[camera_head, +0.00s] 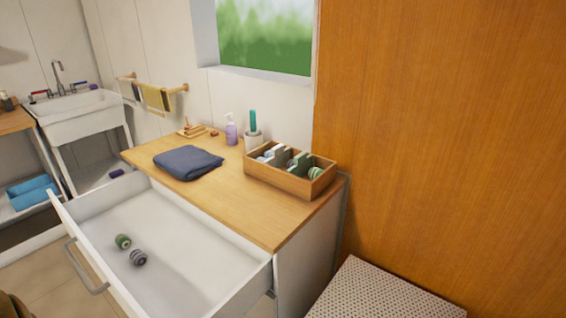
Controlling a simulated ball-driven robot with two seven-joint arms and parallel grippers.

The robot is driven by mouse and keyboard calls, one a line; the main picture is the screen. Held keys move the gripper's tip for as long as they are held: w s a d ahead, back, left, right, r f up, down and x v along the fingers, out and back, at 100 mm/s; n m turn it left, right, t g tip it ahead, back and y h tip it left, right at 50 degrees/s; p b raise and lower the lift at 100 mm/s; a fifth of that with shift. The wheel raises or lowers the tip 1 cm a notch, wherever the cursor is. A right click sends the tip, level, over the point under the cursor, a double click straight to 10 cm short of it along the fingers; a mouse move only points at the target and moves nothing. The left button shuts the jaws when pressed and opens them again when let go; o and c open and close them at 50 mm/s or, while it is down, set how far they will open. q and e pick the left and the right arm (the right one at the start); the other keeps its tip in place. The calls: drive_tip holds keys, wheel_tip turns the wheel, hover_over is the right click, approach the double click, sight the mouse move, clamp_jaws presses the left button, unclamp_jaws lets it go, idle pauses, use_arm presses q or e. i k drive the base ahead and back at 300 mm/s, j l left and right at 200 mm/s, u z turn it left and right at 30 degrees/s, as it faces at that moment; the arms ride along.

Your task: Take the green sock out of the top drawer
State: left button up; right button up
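The top drawer (195,275) of the white cabinet is pulled open. A rolled green sock (123,241) lies on the drawer floor towards its front. A rolled grey striped sock (138,257) lies close beside it, a little nearer to me. The rest of the visible drawer floor is bare. The drawer handle (84,268) is on the front panel. Neither of my grippers is in this view.
On the wooden cabinet top stand a divided wooden box (271,182) with rolled items, a folded dark blue cloth (188,162), a purple pump bottle (231,131) and a cup (253,140). A wooden panel (440,130) rises at the right. A sink (80,110) stands at the far left.

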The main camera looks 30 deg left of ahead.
sight(123, 242)
drive_tip(key=u, duration=2.2)
drive_tip(key=i+j+z, duration=0.1)
drive_tip(key=z, duration=0.4)
drive_tip(key=i+j+z, duration=0.1)
drive_tip(key=z, duration=0.4)
drive_tip(key=j+z, duration=0.2)
drive_tip(key=z, duration=0.3)
